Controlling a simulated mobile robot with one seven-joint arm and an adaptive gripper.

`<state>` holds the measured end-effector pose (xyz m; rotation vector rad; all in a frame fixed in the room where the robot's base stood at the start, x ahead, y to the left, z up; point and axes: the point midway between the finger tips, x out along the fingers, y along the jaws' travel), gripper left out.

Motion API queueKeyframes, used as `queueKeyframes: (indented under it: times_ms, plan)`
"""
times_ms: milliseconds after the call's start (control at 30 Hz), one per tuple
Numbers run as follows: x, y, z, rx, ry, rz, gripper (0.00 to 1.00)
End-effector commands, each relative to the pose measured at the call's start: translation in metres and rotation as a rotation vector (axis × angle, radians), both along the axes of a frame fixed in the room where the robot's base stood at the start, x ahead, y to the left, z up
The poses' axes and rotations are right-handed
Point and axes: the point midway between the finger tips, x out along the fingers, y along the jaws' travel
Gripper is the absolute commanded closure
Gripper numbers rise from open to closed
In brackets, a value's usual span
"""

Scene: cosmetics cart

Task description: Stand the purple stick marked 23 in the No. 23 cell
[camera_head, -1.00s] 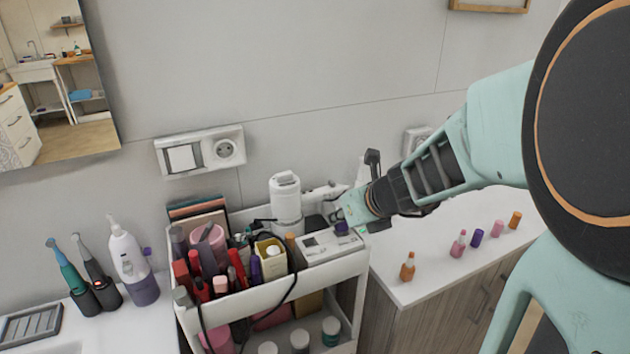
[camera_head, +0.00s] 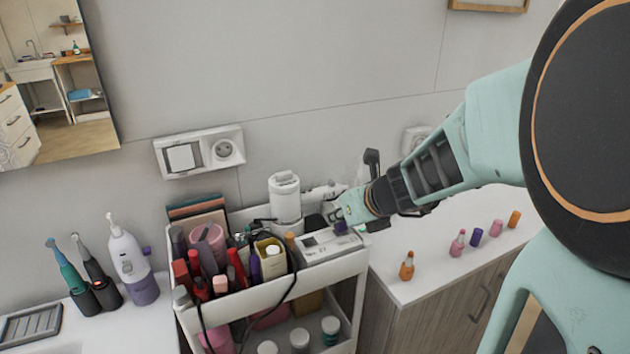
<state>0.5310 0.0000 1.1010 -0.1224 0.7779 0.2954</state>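A purple stick (camera_head: 340,228) shows at the right end of the white holder (camera_head: 318,249) on top of the cart. Only a short piece of it is visible; its marking is too small to read. My gripper (camera_head: 338,212) is right above and against it, reaching in from the right. The fingers are small and partly hidden, so I cannot tell whether they are closed on the stick. I also cannot tell whether the stick's bottom is inside a cell. The holder's labels are unreadable. Another purple stick (camera_head: 476,237) stands on the counter at the right.
The counter (camera_head: 432,269) also holds an orange bottle (camera_head: 407,266), a pink bottle (camera_head: 458,243), a pink stick (camera_head: 496,228) and an orange stick (camera_head: 514,219). A white hair dryer (camera_head: 286,202) stands behind the holder. Crowded cosmetics and a dark cable (camera_head: 291,285) fill the cart's left side.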

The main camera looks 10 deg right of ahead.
Motion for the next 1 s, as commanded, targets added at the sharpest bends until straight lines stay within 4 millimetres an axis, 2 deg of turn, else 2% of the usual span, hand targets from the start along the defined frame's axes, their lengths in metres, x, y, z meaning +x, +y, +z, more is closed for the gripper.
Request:
queueKeyframes:
  times_ms: [433,1000]
  plan:
    - [0.000,0.000,-0.001,0.000,0.000,0.000,1.00]
    - [0.000,0.000,-0.015,0.000,0.000,0.000,1.00]
